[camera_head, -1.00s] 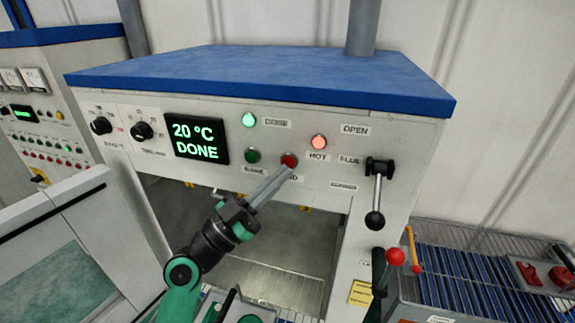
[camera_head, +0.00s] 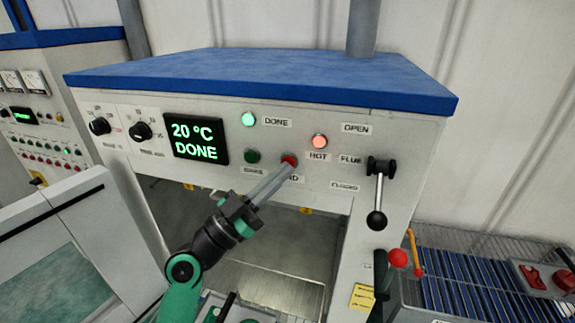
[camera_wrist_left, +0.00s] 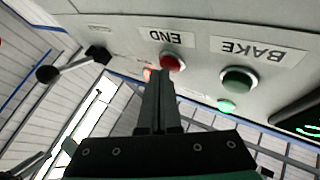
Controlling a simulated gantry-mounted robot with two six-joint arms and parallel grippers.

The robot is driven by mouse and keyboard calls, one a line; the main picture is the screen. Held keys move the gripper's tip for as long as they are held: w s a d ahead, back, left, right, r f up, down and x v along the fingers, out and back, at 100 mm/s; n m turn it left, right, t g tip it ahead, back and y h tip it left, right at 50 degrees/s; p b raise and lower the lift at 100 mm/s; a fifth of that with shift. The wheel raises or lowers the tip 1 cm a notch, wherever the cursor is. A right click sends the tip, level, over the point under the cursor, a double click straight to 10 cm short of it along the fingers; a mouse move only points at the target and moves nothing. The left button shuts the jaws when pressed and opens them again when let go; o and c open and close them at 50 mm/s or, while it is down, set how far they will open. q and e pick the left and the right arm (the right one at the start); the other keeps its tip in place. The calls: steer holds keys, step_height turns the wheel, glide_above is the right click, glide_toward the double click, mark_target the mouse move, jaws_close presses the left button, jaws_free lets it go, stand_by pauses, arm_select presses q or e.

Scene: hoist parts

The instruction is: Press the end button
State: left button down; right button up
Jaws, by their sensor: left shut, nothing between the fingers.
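The red END button (camera_head: 289,160) sits on the white front panel of the oven, right of the green BAKE button (camera_head: 252,156). My left gripper (camera_head: 290,169) is shut and empty, its fingertips at the lower edge of the red button. In the left wrist view the red END button (camera_wrist_left: 172,62) shows just beyond the fingertips (camera_wrist_left: 158,76), with its label beside it. I cannot tell whether the tips touch the button. The display (camera_head: 195,139) reads 20 °C DONE. My right gripper is not in view.
The green DONE lamp (camera_head: 249,119) and the red HOT lamp (camera_head: 320,141) are lit. A black-knobbed flue lever (camera_head: 377,195) hangs at the panel's right. The oven opening lies below the panel. A wire-edged blue conveyor (camera_head: 455,285) stands at the right.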

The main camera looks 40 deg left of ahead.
arm_select(q)
steer(key=shift+w+a, duration=0.1)
steer(key=shift+w, duration=0.1)
stand_by(0.5)
steer(key=shift+s+d, duration=0.4)
steer(key=shift+s, duration=0.4)
steer(key=s+d, duration=0.1)
steer(key=s, duration=0.1)
steer(key=s+d+p, duration=0.1)
steer(key=s, duration=0.1)
steer(key=shift+s+d, duration=0.2)
stand_by(0.6)
